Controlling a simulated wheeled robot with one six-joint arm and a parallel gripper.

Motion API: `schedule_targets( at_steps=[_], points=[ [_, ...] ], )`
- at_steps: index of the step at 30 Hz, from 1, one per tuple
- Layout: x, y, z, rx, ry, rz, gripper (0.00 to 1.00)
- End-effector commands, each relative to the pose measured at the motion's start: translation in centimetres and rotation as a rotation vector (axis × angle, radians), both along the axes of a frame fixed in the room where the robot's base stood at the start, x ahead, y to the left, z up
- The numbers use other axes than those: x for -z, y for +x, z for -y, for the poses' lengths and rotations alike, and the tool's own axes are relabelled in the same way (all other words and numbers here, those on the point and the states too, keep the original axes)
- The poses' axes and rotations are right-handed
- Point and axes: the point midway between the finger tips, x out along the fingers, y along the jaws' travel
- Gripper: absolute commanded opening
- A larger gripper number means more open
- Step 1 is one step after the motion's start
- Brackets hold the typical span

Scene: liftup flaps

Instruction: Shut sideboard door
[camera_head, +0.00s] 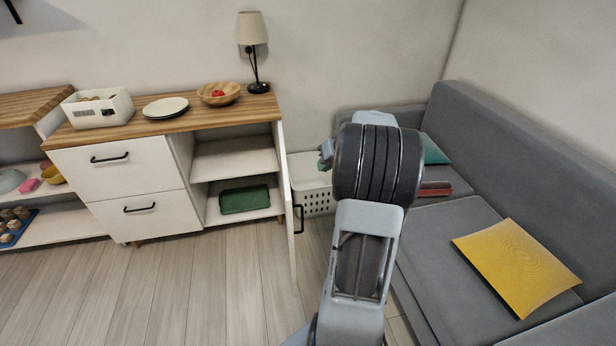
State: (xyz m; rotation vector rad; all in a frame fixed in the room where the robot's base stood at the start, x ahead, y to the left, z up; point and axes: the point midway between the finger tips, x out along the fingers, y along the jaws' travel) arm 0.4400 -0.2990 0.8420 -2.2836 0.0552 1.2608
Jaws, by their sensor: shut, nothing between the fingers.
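The white sideboard with a wooden top (150,122) stands against the wall at left centre. Its right-hand door (287,200) is swung wide open towards me and shows nearly edge-on. The door's black handle (299,219) is on its right-facing side. The open compartment shows two shelf levels, with a green tray (244,199) on the lower one.
A white perforated basket (312,200) stands behind the door, right of the sideboard. A grey sofa (440,225) with a yellow cushion (515,266) fills the right side. A lamp (252,35), bowl (218,98) and plates (165,108) stand on top. The floor in front is clear.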

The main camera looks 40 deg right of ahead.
Motion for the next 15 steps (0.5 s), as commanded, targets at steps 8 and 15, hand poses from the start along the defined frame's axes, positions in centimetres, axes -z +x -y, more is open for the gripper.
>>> schedule_targets(
  at_steps=[8,15],
  points=[
    [4.2,2.9,-1.2,-0.004,0.003,-0.003,0.00],
    [7.5,5.2,-2.1,-0.004,0.002,-0.003,0.00]
  ],
)
